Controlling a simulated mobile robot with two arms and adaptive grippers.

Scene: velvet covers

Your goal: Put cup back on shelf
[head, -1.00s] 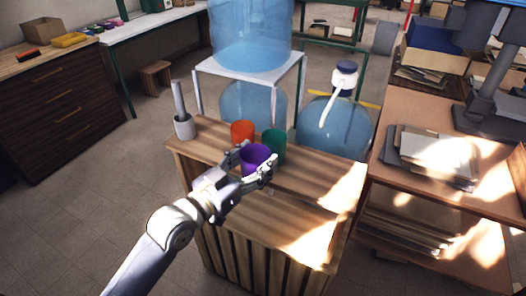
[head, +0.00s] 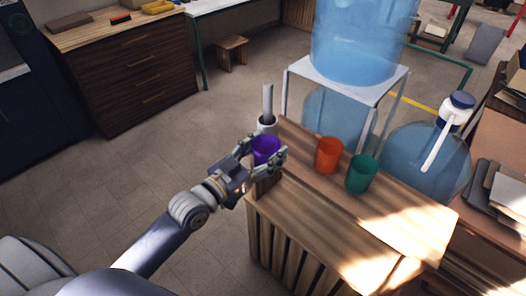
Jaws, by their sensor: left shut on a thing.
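A purple cup (head: 265,150) is held between the fingers of my left gripper (head: 262,158), which is shut on it. The cup is upright, at the left end of the wooden shelf top (head: 300,199). I cannot tell whether its base touches the wood, since the fingers hide its lower part. An orange cup (head: 328,155) and a green cup (head: 361,174) stand upright on the shelf to the right of the gripper. My right gripper is not in view.
A grey holder with a handle (head: 267,121) stands just behind the purple cup. A white stand (head: 350,74) bears a large blue water bottle (head: 358,35); another bottle with a pump (head: 425,160) stands to the right. The shelf's front right is bare.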

